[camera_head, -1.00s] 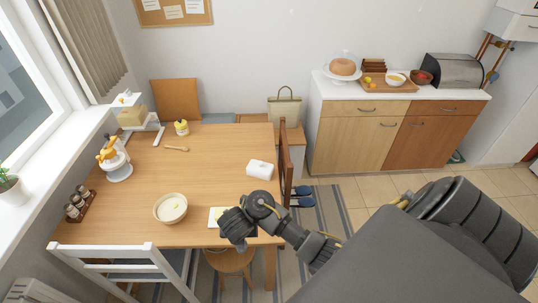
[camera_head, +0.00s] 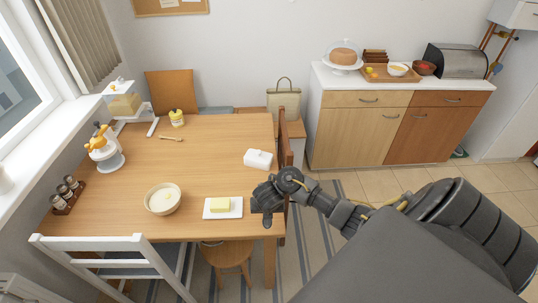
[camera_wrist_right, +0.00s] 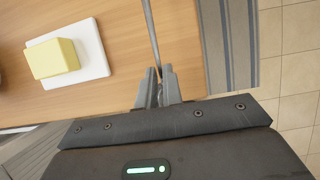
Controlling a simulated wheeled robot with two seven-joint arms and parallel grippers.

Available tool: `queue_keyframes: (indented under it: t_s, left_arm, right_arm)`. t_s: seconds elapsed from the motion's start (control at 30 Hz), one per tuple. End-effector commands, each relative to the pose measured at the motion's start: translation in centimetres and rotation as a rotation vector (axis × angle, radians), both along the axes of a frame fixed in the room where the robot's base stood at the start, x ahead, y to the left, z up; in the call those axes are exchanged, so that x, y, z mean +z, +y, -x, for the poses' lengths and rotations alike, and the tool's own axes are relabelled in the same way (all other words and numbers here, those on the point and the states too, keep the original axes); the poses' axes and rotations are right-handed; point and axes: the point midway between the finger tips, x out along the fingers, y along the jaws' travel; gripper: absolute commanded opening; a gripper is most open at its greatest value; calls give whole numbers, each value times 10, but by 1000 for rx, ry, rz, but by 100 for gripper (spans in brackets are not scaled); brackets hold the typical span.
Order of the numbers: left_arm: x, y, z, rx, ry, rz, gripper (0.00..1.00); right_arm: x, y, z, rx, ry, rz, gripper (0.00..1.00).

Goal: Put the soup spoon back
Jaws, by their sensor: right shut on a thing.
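My right gripper (camera_head: 265,205) is over the front right corner of the wooden table, to the right of the butter plate. In the right wrist view its two fingers (camera_wrist_right: 157,90) are shut on the thin grey metal handle of the soup spoon (camera_wrist_right: 151,30), which runs up out of the top of the picture. The spoon's far end is out of that view. In the head view I cannot make the spoon out against the dark gripper. My left gripper is not in view.
The table's middle is clear.

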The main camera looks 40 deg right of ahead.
Motion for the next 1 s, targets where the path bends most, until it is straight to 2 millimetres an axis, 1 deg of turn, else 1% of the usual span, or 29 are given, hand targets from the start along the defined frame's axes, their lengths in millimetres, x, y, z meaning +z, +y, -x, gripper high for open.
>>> queue_keyframes:
  t_s: [0.07,0.13,0.2,0.3,0.4,0.67,0.8,0.83,0.97,1.0]
  left_arm:
    - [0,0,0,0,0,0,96]
    - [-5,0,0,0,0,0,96]
    - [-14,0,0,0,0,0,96]
    - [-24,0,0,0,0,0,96]
    - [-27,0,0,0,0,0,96]
    - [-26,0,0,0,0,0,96]
    - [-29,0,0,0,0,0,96]
    - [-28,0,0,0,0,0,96]
    - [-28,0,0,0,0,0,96]
    - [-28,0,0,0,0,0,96]
  right_arm:
    - [0,0,0,0,0,0,0]
    - [-6,-4,0,0,1,2,0]
    - [-16,-11,-1,-2,0,3,0]
    - [-32,-9,0,1,2,2,0]
    - [-39,-9,-1,1,0,2,0]
    - [-39,-9,-1,0,-1,1,0]
    - [-43,-9,-1,0,0,1,0]
    - [-41,-9,-1,0,-1,1,12]
    - [-41,-9,-1,0,-1,1,29]
    - [-41,-9,-1,0,-1,1,30]
